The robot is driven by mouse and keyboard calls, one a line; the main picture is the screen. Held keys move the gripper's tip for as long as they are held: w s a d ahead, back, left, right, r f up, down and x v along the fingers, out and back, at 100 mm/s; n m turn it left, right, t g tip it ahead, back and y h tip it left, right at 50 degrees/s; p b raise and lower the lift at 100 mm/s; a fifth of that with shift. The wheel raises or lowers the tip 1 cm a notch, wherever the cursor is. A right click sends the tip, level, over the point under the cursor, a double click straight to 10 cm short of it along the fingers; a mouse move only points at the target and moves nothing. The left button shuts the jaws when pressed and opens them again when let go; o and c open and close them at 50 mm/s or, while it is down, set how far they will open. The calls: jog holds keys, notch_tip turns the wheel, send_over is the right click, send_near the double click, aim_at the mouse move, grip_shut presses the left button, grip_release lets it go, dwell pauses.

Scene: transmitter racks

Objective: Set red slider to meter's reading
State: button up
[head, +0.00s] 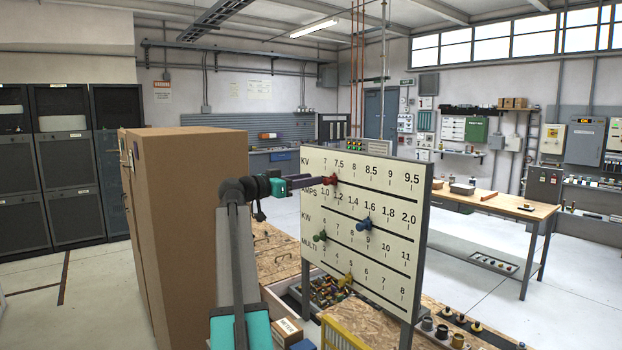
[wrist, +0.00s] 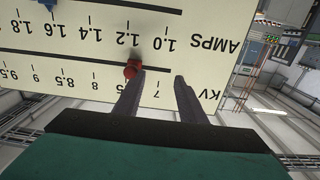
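A white scale board (head: 398,245) stands upright with rows marked KV, AMPS, KW and MULTI. The red slider (head: 330,180) is on the top KV row, close to the 7.5 mark; its exact value cannot be told. My gripper (head: 322,180) reaches the board from the left at that row. In the wrist view the board is upside down, and the red slider (wrist: 132,70) shows at the tip of the left-hand finger, not centred between the fingers. My gripper (wrist: 160,76) is open, with bare board between the fingers. Contact with the slider is unclear. No meter dial is readable.
Blue (head: 364,224), green (head: 320,236) and yellow (head: 345,281) sliders sit on the lower rows. A tall brown cabinet (head: 190,220) stands left of my arm. A small box labelled METER (head: 288,332) lies below the board. A wooden workbench (head: 500,204) stands behind right.

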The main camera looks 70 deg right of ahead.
jog(key=p+v, duration=0.8)
jog(key=v, duration=0.6)
jog(key=shift+a+p, duration=0.3)
dwell(1.6)
jog(key=shift+p, duration=0.65)
jog(key=shift+w+f, duration=0.1)
jog(key=shift+w, duration=0.05)
jog(key=b+v, duration=0.5)
jog(key=v, duration=0.8)
jog(key=shift+a, duration=0.35)
jog(key=shift+w, duration=0.1)
